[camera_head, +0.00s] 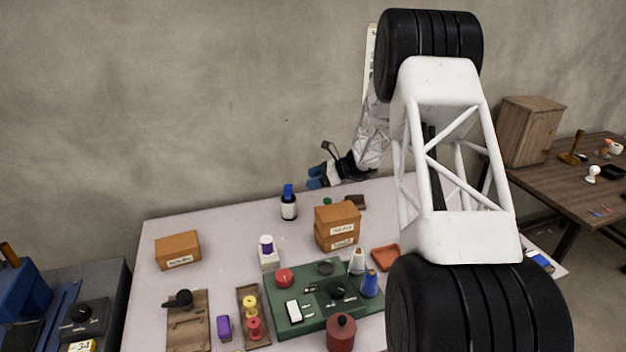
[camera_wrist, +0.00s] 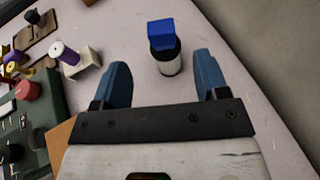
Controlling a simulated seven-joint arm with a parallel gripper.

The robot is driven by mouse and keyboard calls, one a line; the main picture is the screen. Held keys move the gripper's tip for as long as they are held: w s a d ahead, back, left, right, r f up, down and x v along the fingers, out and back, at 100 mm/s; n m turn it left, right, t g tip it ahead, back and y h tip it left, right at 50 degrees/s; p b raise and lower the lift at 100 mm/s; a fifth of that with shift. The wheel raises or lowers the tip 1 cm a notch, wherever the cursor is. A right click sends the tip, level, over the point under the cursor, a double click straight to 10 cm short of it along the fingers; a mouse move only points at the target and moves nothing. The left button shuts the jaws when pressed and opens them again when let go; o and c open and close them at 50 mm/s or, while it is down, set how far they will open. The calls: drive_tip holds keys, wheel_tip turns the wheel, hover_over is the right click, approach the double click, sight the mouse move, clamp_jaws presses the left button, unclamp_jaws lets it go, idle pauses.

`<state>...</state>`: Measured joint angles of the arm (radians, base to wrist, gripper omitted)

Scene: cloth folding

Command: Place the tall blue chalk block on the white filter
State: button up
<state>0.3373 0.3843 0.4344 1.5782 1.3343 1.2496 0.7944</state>
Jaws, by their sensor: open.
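A blue block (camera_head: 288,188), likely the chalk block, sits on top of a black and white cylinder (camera_head: 289,208) near the table's back edge. In the wrist view the blue block (camera_wrist: 161,34) and the cylinder (camera_wrist: 168,63) show beyond my open fingers, roughly centred between them. My gripper (camera_head: 318,177), with blue fingers, is open and empty, above and to the right of the block in the head view. It also shows in the wrist view (camera_wrist: 161,60). I cannot tell for certain which object is the white filter; a white block (camera_head: 293,311) lies on the green board.
A purple and white spool (camera_head: 267,243) stands on a white cube (camera_head: 269,262). Stacked brown boxes (camera_head: 337,228) stand right of the cylinder.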

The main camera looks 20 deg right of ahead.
drive_tip(key=s+a+r+n+g+h, duration=0.1)
drive_tip(key=s+a+r+n+h, duration=0.1)
drive_tip(key=s+a+r+n, duration=0.5)
drive_tip(key=s+a+r+g+h, duration=0.15)
drive_tip(key=s+r, duration=0.35)
drive_tip(key=s, duration=0.6)
drive_tip(key=s+a+r+n+g+h, duration=0.2)
drive_tip(key=s+a+r+n, duration=0.3)
drive_tip(key=s, duration=0.4)
drive_tip(key=s+r+n+t+h, duration=0.2)
drive_tip(key=s+n+h, duration=0.5)
drive_tip(key=s, duration=2.4)
drive_tip(key=shift+s+d+r+n, duration=0.25)
drive_tip(key=shift+r+n, duration=0.25)
drive_tip(key=shift+n, duration=1.1)
